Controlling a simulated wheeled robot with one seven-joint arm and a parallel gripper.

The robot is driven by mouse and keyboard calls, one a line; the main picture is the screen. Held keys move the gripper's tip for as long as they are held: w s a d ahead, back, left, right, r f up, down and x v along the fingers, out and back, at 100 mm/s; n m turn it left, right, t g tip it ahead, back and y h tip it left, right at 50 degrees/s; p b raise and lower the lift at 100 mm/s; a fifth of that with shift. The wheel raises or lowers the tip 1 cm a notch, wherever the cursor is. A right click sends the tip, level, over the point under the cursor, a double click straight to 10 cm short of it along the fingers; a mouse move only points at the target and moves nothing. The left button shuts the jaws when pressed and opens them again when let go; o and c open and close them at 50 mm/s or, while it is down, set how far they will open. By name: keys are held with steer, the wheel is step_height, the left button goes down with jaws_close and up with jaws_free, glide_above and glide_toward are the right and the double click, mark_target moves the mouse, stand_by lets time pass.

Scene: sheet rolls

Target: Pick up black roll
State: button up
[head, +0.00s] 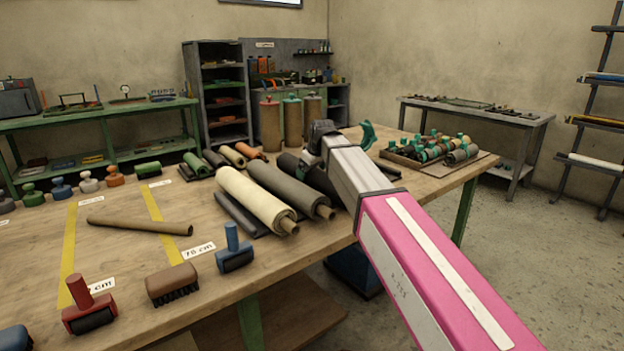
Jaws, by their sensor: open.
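Several dark rolls lie on the wooden table. A black roll (308,174) lies right of the large dark grey roll (286,187), and my arm partly hides it. I cannot tell which one the task means. My gripper (322,134) is open at the far end of my pink and grey arm, above the rolls' far ends. Its fingers are hard to make out, and I see nothing held.
A tray (411,161) of green-handled rollers stands at the table's right end. A brown tube (140,226), a brush (172,284), a blue-handled roller (234,250) and a red-handled roller (89,305) are in front. Bare wood (215,275) shows near the front edge.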

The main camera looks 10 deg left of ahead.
steer(key=c, duration=1.2)
steer(key=shift+r, duration=0.1)
steer(key=shift+c, duration=1.4)
steer(key=shift+r, duration=0.15)
